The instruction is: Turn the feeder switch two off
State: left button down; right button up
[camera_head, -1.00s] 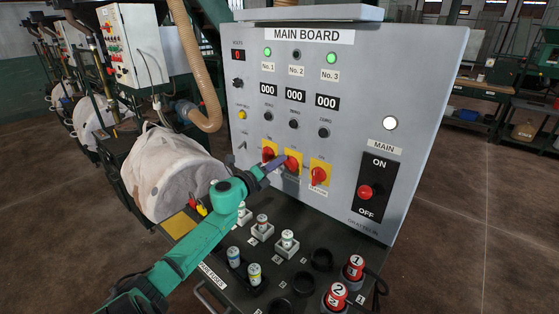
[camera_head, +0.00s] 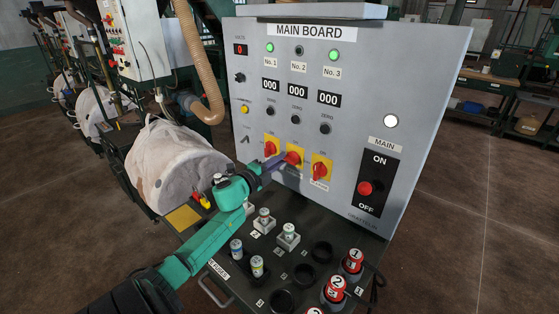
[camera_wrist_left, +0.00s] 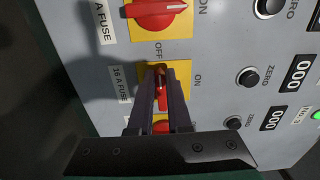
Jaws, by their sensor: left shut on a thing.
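Feeder switch two is the middle red knob (camera_head: 293,158) on a yellow plate, under the No. 2 column of the main board (camera_head: 235,110). My left gripper (camera_head: 283,160) reaches it from the left and is shut on it. In the left wrist view the two dark fingers (camera_wrist_left: 161,95) lie either side of the red knob (camera_wrist_left: 161,80). They hide much of it, so its exact angle is hard to tell. The No. 2 lamp (camera_head: 299,50) is dark; the No. 1 (camera_head: 269,47) and No. 3 (camera_head: 333,55) lamps are green. My right gripper is out of view.
The left feeder switch (camera_head: 270,149) and right feeder switch (camera_head: 321,171) flank the held knob closely. The main switch (camera_head: 366,188) is at the right. Several fuses, including a white one (camera_head: 288,232), and red fuses (camera_head: 353,260) stand on the dark shelf below.

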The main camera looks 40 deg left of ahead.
pick_arm(q)
jog(key=shift+f, duration=0.1)
jog(key=c, duration=0.9)
grip_release()
jog(key=shift+o, duration=0.2)
jog(key=shift+s, duration=0.1)
jog(key=s+b, duration=0.2)
jog(key=s, duration=1.2)
jog(key=shift+s, duration=0.25)
jog(key=shift+d, duration=0.1)
